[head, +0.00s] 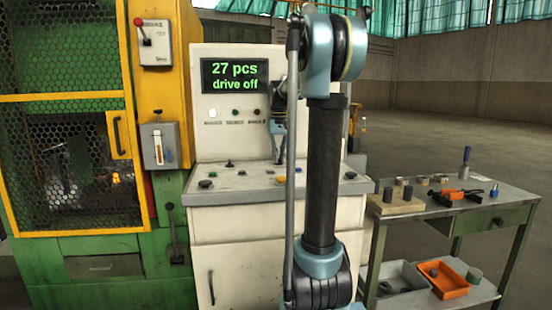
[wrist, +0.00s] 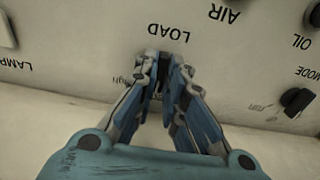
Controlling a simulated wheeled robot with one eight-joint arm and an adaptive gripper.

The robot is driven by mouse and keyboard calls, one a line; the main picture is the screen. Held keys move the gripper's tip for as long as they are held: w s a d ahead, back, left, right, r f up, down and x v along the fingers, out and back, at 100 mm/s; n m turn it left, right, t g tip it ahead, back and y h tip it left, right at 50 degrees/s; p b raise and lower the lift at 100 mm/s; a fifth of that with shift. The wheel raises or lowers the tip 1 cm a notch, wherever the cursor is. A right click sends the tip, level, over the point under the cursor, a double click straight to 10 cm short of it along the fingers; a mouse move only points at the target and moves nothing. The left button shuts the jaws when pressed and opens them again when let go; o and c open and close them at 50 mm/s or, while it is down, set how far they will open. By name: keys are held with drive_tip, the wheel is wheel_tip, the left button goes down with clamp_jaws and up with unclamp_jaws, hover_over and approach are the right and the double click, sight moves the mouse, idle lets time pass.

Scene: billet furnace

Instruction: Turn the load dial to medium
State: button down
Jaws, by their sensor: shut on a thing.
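In the wrist view my gripper (wrist: 164,70) has its fingertips at the panel face, just under the upside-down LOAD label (wrist: 169,32). It is shut on the load dial (wrist: 163,82), of which only a dark sliver shows between the fingers. A faint "high" mark (wrist: 127,80) shows left of the fingers. The other dial marks and the pointer are hidden, so I cannot tell the setting. In the head view my gripper (head: 277,150) points down at the white control cabinet's desk, partly behind my arm.
The screen (head: 235,76) reads "27 pcs, drive off". A black mode dial (wrist: 297,101) sits to the right in the wrist view. Several buttons line the desk (head: 240,178). A green cart (head: 470,205) with tools stands right; a yellow-green meshed machine (head: 75,95) stands left.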

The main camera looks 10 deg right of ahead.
drive_tip(key=shift+w, duration=0.1)
drive_tip(key=c, duration=1.7)
unclamp_jaws()
drive_tip(key=shift+o, duration=0.2)
drive_tip(key=shift+r, duration=0.15)
wheel_tip(320, 180, up, 12)
drive_tip(key=shift+f, duration=0.2)
